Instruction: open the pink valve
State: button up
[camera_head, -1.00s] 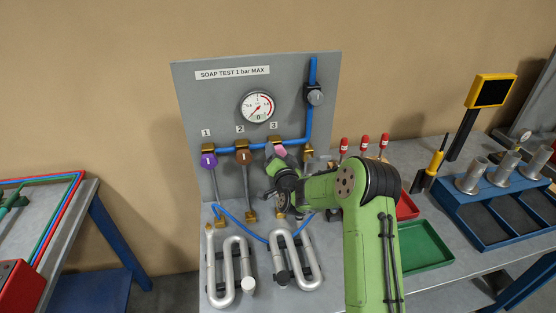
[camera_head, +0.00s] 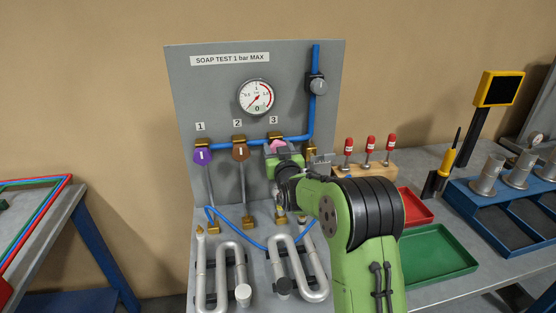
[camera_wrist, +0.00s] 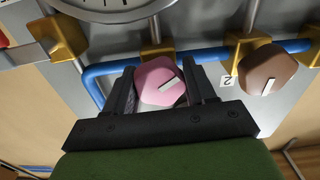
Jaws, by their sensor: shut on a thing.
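The pink valve (camera_head: 277,146) is under label 3 on the grey panel, partly hidden by my gripper (camera_head: 279,153) in the head view. In the wrist view the pink valve knob (camera_wrist: 160,84) sits between the two dark fingers of my gripper (camera_wrist: 162,90), which is shut on it. The white mark on the knob is tilted, running up to the right in the wrist view. The knob is mounted at a brass fitting (camera_wrist: 158,52) on the blue pipe.
The brown valve (camera_head: 240,152) and purple valve (camera_head: 203,155) are to the left. A grey knob (camera_head: 318,87) is on the upright blue pipe. The gauge (camera_head: 257,97) is above. Metal coils (camera_head: 302,268) stand below. Red-topped tools (camera_head: 370,143) stand to the right.

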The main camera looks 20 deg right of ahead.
jog(key=shift+d+f+n+b, duration=0.1)
jog(key=shift+f+n+b, duration=0.2)
jog(key=shift+n+b, duration=0.9)
jog(key=shift+f+n+b, duration=0.25)
jog(key=shift+n+b, duration=0.85)
jog(key=shift+b, duration=0.1)
jog(key=shift+n+b, duration=0.5)
jog(key=shift+n, duration=0.1)
jog(key=shift+d+r+n+b, duration=0.1)
jog(key=shift+n+b, duration=0.7)
jog(key=shift+n, duration=0.3)
jog(key=shift+d+r+n+b, duration=0.1)
jog(key=shift+n+b, duration=0.65)
jog(key=shift+n, duration=0.35)
jog(key=o, duration=1)
jog(key=shift+r, duration=0.1)
jog(key=shift+a+r, duration=0.1)
jog(key=shift+s, duration=0.25)
jog(key=s, duration=1)
jog(key=s+a, duration=0.1)
jog(key=s, duration=0.4)
jog(key=shift+s, duration=0.15)
